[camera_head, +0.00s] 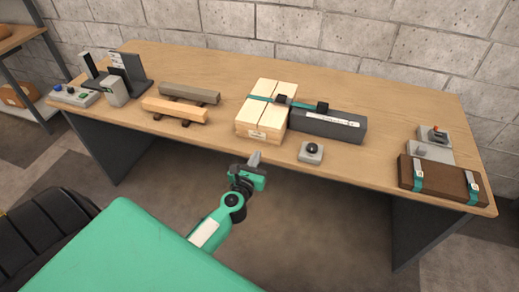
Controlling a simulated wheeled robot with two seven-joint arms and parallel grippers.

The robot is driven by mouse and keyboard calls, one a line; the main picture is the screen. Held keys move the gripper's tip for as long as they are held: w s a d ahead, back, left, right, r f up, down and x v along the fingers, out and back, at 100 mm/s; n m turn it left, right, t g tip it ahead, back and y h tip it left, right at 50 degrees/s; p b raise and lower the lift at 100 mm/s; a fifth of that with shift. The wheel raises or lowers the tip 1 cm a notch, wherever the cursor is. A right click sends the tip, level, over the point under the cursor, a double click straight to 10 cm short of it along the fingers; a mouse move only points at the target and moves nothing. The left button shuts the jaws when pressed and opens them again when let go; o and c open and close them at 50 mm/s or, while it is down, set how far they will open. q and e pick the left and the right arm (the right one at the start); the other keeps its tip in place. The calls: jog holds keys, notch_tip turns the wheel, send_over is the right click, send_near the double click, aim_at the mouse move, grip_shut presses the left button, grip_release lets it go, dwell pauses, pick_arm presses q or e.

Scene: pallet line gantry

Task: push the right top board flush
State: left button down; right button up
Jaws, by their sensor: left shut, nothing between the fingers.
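A small pallet-like stack of pale wood (249,128) stands at the middle of the table near the front edge. Its top shows a left top board (254,107) and a right top board (274,112) side by side, with a thin seam between them. Whether the right board sits flush is too small to tell. A teal bar with black blocks crosses over the boards. My left gripper (255,160) is shut and empty, in front of the table edge and just below the stack, apart from it. My right gripper is not in view.
A long dark grey block (330,126) adjoins the stack on the right. A grey box with a black button (311,151) stands in front of it. Beams (175,108) lie left. A brown strapped case (440,181) stands far right. The table (390,130) is bare between.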

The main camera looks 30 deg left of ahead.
pick_arm(q)
jog(key=s+d+f+m+g+h, duration=0.2)
jog(key=s+f+m, duration=0.3)
jog(key=f+m, duration=0.5)
jog(key=s+d+f+m+g+h, duration=0.1)
jog(key=s+d+f+m+g, duration=0.35)
jog(key=f, duration=0.95)
jog(key=s+d+f+m+g+h, duration=0.1)
jog(key=s+f+m+h, duration=0.1)
jog(key=s+f+m, duration=0.65)
jog(key=s+f+m+g, duration=0.3)
jog(key=s+f+m, duration=0.3)
jog(key=s, duration=0.4)
jog(key=s+f+m+g, duration=0.3)
jog(key=s+f+m, duration=0.3)
jog(key=s+f, duration=0.2)
jog(key=s+f+m+g+y, duration=0.1)
jog(key=s+f+m+g, duration=0.2)
jog(key=s, duration=0.9)
notch_tip(320, 180, down, 4)
jog(key=a+m, duration=0.1)
jog(key=m, duration=0.2)
jog(key=shift+s, duration=0.3)
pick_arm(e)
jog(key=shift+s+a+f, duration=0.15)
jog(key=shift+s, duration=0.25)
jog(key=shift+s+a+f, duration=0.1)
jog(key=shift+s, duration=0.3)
